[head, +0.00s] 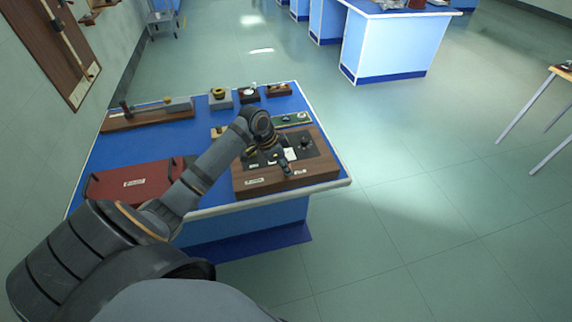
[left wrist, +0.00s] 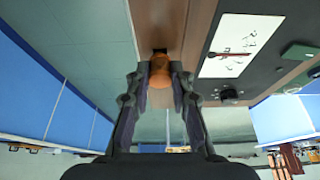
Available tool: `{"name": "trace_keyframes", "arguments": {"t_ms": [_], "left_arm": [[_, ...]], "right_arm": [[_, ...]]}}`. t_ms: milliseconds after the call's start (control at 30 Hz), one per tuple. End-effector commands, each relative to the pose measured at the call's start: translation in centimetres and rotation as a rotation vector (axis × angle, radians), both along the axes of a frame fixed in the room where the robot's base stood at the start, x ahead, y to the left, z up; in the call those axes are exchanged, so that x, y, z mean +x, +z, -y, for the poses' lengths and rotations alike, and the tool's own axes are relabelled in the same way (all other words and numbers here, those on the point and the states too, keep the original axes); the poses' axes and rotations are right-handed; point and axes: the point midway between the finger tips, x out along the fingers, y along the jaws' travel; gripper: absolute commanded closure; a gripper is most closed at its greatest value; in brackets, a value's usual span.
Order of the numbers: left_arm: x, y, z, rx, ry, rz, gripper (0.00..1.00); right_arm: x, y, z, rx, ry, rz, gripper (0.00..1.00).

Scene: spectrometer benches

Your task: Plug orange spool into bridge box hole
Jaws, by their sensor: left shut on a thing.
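The bridge box (head: 262,186) is a wooden case with a dark top panel at the bench's near right. My left gripper (head: 272,152) is over its top in the head view. In the left wrist view, my left gripper (left wrist: 160,88) is shut on the orange spool (left wrist: 160,71), which shows between the fingertips. A dark hole (left wrist: 160,50) in a brown wooden surface shows just beyond the spool's end. I cannot tell whether the spool touches or enters it. The spool is not clear in the head view. My right gripper is not in view.
The blue bench (head: 133,153) also bears a red case (head: 135,182) at left, a long wooden board (head: 150,118) at the back, and several small instruments along its far edge. The floor right of the bench is clear. Another bench (head: 395,48) stands farther back.

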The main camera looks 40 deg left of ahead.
Motion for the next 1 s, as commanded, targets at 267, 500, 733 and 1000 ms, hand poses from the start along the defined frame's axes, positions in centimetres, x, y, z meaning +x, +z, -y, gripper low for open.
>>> {"name": "trace_keyframes", "arguments": {"t_ms": [267, 500, 733, 1000], "left_arm": [[0.0, -0.2, 0.0, 0.000, 0.000, 0.000, 1.00], [0.0, -0.4, 0.0, 0.000, 0.001, -0.002, 1.00], [0.0, -0.9, 0.0, 0.000, 0.001, -0.002, 1.00], [0.0, -1.1, 0.0, 0.000, 0.001, -0.001, 1.00]], "right_arm": [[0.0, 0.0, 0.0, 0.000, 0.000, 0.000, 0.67], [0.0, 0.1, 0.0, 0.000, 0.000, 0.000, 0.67], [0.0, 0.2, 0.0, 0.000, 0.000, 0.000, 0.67], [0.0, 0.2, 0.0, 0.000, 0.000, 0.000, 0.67]]}}
